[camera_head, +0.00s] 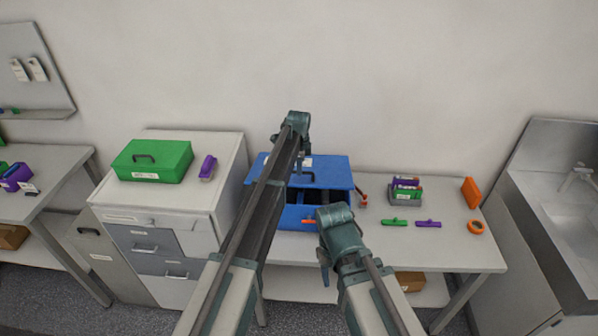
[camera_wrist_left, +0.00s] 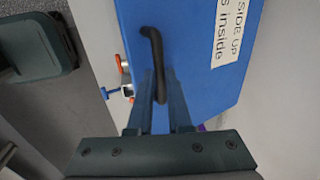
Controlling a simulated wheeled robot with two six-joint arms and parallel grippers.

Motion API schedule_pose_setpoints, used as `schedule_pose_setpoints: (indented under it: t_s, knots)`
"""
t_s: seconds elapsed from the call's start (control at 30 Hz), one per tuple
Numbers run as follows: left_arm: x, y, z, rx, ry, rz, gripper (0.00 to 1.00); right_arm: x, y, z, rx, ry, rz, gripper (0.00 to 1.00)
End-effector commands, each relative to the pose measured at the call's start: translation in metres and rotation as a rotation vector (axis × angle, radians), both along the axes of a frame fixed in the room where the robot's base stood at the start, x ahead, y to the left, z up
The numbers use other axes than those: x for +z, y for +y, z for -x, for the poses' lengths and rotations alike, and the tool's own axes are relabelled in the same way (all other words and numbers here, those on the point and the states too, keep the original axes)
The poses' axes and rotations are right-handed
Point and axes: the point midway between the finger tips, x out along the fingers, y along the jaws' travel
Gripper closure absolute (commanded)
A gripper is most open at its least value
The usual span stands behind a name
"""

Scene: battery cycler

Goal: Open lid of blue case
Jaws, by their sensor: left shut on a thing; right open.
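The blue case (camera_head: 297,222) stands on the middle workbench. Its lid (camera_head: 333,170) is partly raised, with a dark gap showing between lid and base. My left gripper (camera_head: 301,168) is above the lid, shut on its black handle (camera_wrist_left: 154,42). The left wrist view shows the fingers (camera_wrist_left: 158,100) on either side of the handle, and the lid with a white printed label (camera_wrist_left: 228,32). My right gripper (camera_head: 324,274) is open, low in front of the bench, apart from the case. My arms hide parts of the case's left side and front.
A grey bin (camera_head: 404,201) with purple and green items stands right of the case. Green (camera_head: 394,222) and purple (camera_head: 428,224) tools, an orange ring (camera_head: 475,227) and an orange block (camera_head: 471,192) lie farther right. A green case (camera_head: 152,165) sits on the left cabinet.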

Motion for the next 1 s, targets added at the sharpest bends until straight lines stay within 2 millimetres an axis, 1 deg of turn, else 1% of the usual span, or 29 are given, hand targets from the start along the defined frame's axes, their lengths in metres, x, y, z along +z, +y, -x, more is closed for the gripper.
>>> schedule_pose_setpoints:
  t_s: [0.03,0.1,0.3,0.4,0.6,0.93,0.97,1.0]
  knots:
    - [0.021,0.000,-0.016,0.001,-0.014,0.000,1.00,0.020,0.000,0.000,0.000,0.000,0.000,0.50]
    - [0.034,0.000,-0.026,0.001,-0.014,0.000,1.00,0.033,0.000,0.000,0.002,0.001,0.000,0.50]
    - [0.064,0.000,-0.054,0.001,-0.014,-0.001,1.00,0.063,0.000,0.001,0.005,0.003,0.001,0.50]
    - [0.072,0.000,-0.064,0.001,-0.014,-0.001,1.00,0.072,0.000,0.001,0.006,0.003,0.001,0.50]
    - [0.078,0.001,-0.074,0.001,-0.014,-0.001,1.00,0.078,0.000,0.001,0.002,0.003,0.000,0.50]
    - [0.077,0.001,-0.073,0.001,-0.014,-0.001,1.00,0.077,0.000,0.001,0.001,0.003,0.000,0.50]
    - [0.077,0.001,-0.073,0.001,-0.014,-0.001,0.79,0.077,0.000,0.001,0.001,0.003,0.000,0.50]
    - [0.078,0.001,-0.073,0.001,-0.014,-0.001,0.72,0.077,0.000,0.001,0.001,0.003,0.000,0.50]
